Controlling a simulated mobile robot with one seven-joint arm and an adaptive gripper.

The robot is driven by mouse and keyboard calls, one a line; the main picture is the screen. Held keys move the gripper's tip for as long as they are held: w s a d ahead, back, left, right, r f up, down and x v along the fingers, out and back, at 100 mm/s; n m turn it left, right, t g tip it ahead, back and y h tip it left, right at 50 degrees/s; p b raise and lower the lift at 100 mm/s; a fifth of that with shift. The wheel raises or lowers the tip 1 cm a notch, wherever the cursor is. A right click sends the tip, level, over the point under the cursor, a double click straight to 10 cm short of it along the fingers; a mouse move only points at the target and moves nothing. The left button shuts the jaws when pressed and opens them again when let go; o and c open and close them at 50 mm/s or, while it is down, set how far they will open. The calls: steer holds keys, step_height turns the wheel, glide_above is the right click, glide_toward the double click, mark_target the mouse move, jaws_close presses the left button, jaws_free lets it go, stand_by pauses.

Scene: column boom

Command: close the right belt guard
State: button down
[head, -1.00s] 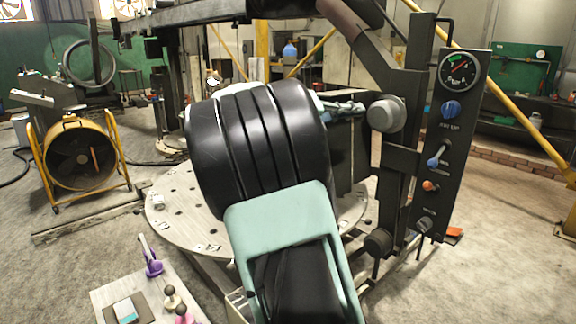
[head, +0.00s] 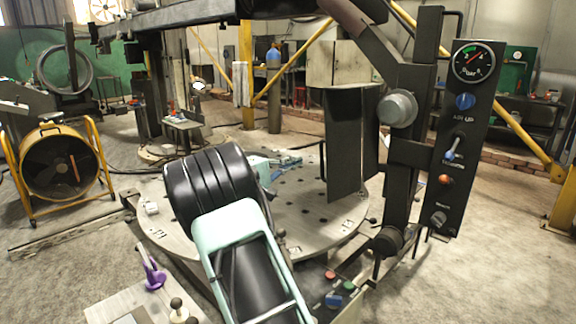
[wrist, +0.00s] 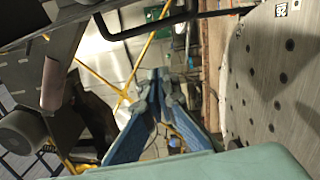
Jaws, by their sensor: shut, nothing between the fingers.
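A dark upright panel (head: 350,145), which looks like the right belt guard, stands out from the black column above the round table. I cannot tell its hinge or how far it is open. My gripper (head: 296,160) is left of the panel in the head view, low over the round table. Its blue fingers are together and empty. They also meet in the wrist view (wrist: 158,76), with nothing between them. My arm hides part of the table.
The black column carries a grey round knob (head: 397,108). A control panel (head: 464,140) with a gauge stands at its right. The perforated round table (head: 318,205) lies below. A yellow fan (head: 58,165) is at far left, and a button box (head: 335,290) is in front.

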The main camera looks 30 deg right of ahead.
steer(key=shift+s+d+r, duration=0.1)
steer(key=shift+s+d, duration=0.3)
steer(key=shift+d, duration=0.4)
steer(key=shift+s+d+r, duration=0.1)
steer(key=shift+s+d, duration=0.25)
steer(key=shift+d, duration=0.5)
steer(key=shift+s+d, duration=0.4)
steer(key=shift+d, duration=0.4)
